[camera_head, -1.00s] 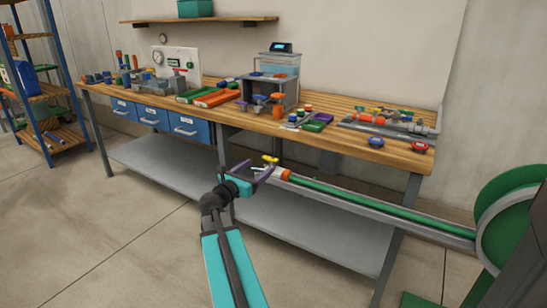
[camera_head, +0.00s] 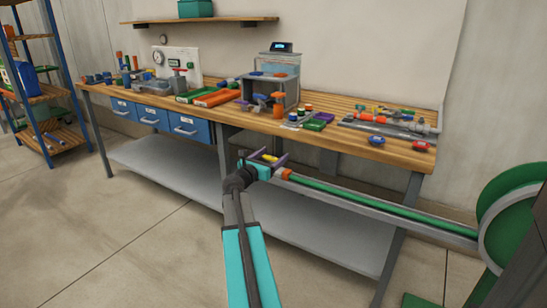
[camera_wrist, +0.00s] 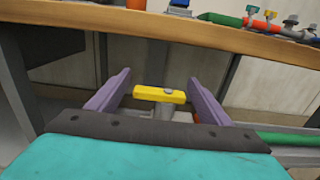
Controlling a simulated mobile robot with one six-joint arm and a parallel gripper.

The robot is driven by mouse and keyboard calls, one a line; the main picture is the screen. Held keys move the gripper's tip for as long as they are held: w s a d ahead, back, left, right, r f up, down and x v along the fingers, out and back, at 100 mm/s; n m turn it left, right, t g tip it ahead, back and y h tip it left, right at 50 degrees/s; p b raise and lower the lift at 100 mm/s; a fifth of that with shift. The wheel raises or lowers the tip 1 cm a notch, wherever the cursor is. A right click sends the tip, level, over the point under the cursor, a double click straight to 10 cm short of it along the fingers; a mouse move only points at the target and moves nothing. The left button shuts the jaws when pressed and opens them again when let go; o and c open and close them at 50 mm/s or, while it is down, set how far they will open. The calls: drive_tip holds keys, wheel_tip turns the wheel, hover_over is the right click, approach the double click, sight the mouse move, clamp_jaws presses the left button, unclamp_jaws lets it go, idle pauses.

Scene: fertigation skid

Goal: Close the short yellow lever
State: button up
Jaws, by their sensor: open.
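The short yellow lever (camera_wrist: 160,95) lies crosswise in the wrist view, with a round screw head on it and a grey valve body below. My gripper (camera_wrist: 157,90) is open, its purple fingers on either side of the lever, apart from it. In the head view my gripper (camera_head: 266,157) is in front of the bench, and a bit of the yellow lever (camera_head: 269,157) shows between the fingers. The lever sits by the end of a green pipe (camera_head: 370,203) with an orange collar (camera_head: 284,174). Most of the valve is hidden by my gripper.
The wooden workbench (camera_head: 362,148) stands just behind and above, its front edge close to the fingers. Blue and red handles lie on it at right. A grey lower shelf (camera_head: 300,233) is below the pipe. A green reel (camera_head: 510,225) stands at far right.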

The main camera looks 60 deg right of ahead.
drive_tip(key=shift+d, duration=1.25)
